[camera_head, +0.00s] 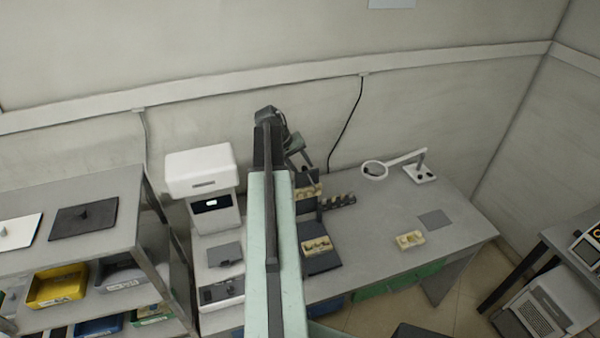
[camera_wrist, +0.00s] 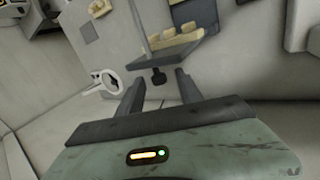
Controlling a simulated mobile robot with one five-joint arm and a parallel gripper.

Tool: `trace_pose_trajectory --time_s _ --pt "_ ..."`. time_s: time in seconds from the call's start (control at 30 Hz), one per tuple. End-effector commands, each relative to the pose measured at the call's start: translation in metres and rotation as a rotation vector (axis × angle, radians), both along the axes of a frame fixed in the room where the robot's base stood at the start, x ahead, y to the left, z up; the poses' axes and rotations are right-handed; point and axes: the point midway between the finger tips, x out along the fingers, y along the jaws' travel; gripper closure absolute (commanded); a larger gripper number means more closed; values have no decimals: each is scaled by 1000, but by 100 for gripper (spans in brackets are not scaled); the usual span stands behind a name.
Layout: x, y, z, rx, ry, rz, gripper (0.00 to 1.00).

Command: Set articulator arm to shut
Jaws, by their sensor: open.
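The articulator is on the workbench, partly hidden behind my arm in the head view. Its dark base (camera_head: 322,264) carries a beige cast (camera_head: 317,245). Behind it, beige cast pieces (camera_head: 308,193) show on what looks like its raised upper arm. In the wrist view this grey arm plate (camera_wrist: 184,54) bears beige blocks, and a dark knob (camera_wrist: 158,77) sticks out from its edge. My gripper (camera_wrist: 159,75) is open, with the knob seen between its fingertips; contact cannot be told. In the head view my gripper (camera_head: 303,158) is above the back of the bench.
A magnifier lamp (camera_head: 375,170) stands at the back right of the bench. Another beige cast (camera_head: 410,240) and a grey pad (camera_head: 435,219) lie at right. A white machine (camera_head: 203,180) stands left. Small dark items (camera_head: 340,201) sit beside the articulator. The bench's front right is clear.

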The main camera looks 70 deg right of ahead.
Motion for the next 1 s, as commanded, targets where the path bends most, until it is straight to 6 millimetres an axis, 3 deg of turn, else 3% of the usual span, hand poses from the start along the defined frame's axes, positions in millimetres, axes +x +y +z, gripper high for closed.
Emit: trace_pose_trajectory --time_s 0.17,0.3,0.33,1.0 --pt "0 0 1 0 0 1 57" --pt "1 0 2 0 0 1 96" --pt "1 0 2 0 0 1 100" --pt "1 1 1 0 0 2 100"
